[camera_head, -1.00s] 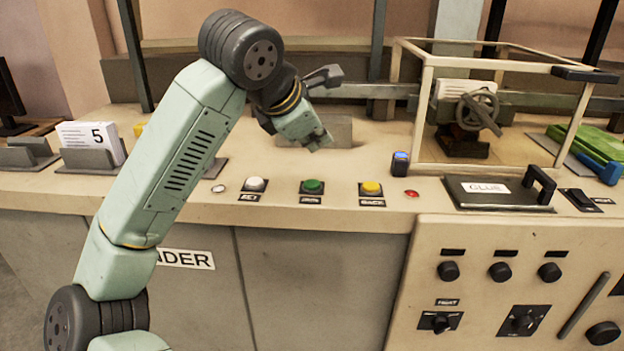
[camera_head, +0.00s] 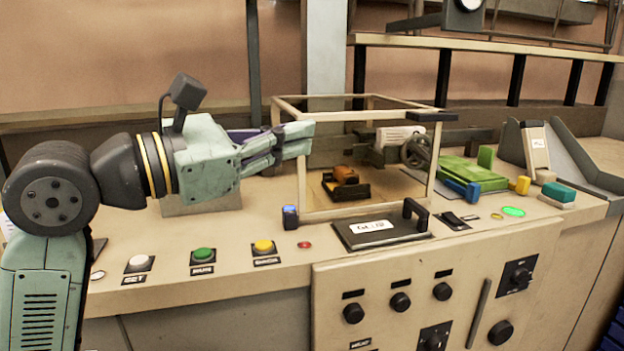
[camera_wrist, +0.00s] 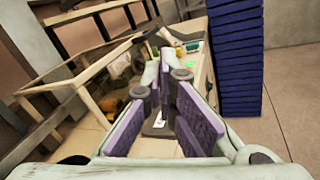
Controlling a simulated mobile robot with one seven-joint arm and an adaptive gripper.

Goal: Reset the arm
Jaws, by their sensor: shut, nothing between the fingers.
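My gripper (camera_head: 304,139) is shut and empty. It points level to the right above the console top (camera_head: 330,277), at the left side of the wooden frame case (camera_head: 372,209). My arm reaches in from the left edge of the head view. In the wrist view my gripper (camera_wrist: 164,62) shows its purple finger pads, with the frame case (camera_wrist: 88,100) at its left. From this angle I cannot tell whether the fingertips touch the frame.
White, green (camera_head: 203,256) and yellow (camera_head: 263,247) buttons sit along the console's front. A black-handled lid (camera_head: 380,232) lies before the case. Green and blue pieces (camera_head: 470,175) lie to its right. A dark blue stack (camera_wrist: 236,60) stands right in the wrist view.

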